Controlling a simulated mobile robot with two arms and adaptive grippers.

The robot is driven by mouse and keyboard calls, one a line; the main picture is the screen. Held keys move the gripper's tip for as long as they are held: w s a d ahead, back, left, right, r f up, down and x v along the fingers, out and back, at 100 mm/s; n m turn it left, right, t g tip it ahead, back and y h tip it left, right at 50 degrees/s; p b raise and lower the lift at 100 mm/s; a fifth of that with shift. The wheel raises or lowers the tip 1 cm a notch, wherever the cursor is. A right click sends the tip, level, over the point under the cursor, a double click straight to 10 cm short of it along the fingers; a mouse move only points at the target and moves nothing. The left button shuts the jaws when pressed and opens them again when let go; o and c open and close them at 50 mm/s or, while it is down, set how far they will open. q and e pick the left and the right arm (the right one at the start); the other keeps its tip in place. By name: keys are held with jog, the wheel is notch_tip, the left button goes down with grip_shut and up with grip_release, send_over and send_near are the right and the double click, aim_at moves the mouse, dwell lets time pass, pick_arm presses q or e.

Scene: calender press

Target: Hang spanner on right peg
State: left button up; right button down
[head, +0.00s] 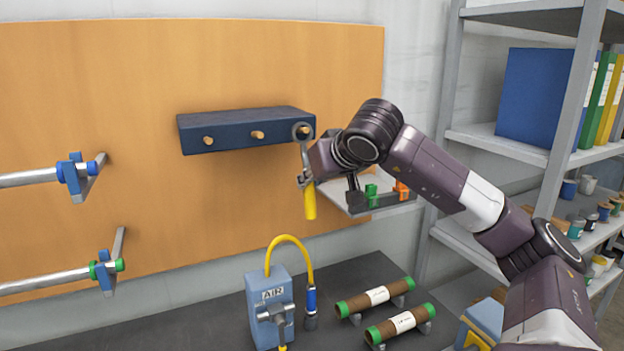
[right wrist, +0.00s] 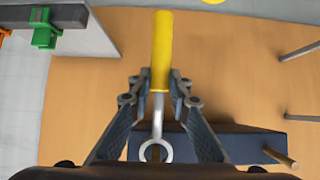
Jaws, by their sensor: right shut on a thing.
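The spanner has a grey ring end (head: 302,132) and a yellow handle (head: 309,201), and hangs nearly upright with the ring on top. My right gripper (head: 305,180) is shut on it where the grey shank meets the handle. The right wrist view also shows the yellow handle (right wrist: 161,45) between the fingertips (right wrist: 160,86). The dark blue peg rail (head: 230,132) carries a left peg (head: 208,141), a middle peg (head: 257,134) and a right peg (head: 307,130). The ring overlaps the right peg; I cannot tell whether it is around it or in front. My left gripper is out of view.
A small shelf (head: 356,211) with green and orange pieces stands close behind my right wrist. Two rods in blue clamps (head: 72,178) jut out at the left. The bench below holds an AIR box (head: 268,300) with a yellow hose and two green-ended rolls (head: 375,297).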

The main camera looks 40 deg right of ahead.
dwell(0.3)
jog(key=c, duration=1.7)
grip_release()
jog(key=v, duration=1.2)
jog(key=shift+s, duration=0.1)
